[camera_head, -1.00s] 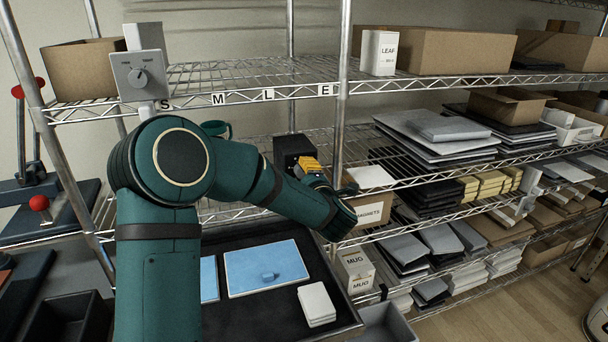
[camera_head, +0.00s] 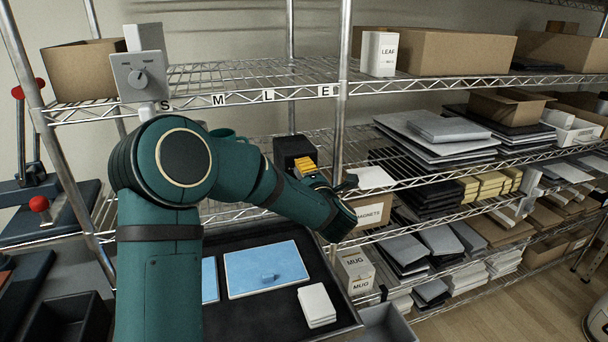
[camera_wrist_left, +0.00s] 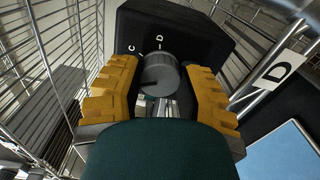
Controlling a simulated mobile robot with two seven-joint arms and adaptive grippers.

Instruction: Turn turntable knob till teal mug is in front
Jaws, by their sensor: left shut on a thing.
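The grey knob (camera_wrist_left: 160,76) sits on the face of a black box (camera_wrist_left: 190,32) marked with the letters C and D. My left gripper (camera_wrist_left: 161,80) has its yellow fingers on either side of the knob and is shut on it. In the head view the black box (camera_head: 290,148) stands on the middle shelf, with the yellow fingers (camera_head: 306,165) at its right side. Part of a teal mug (camera_head: 223,133) shows just above my left arm; the arm hides the rest. The turntable's surface is hidden. My right gripper is not in view.
Wire shelving surrounds the box, with a metal post (camera_head: 341,110) close to the gripper. A magnets box (camera_head: 370,213) stands right of the wrist. A dark tray with a blue pad (camera_head: 265,268) lies below the arm.

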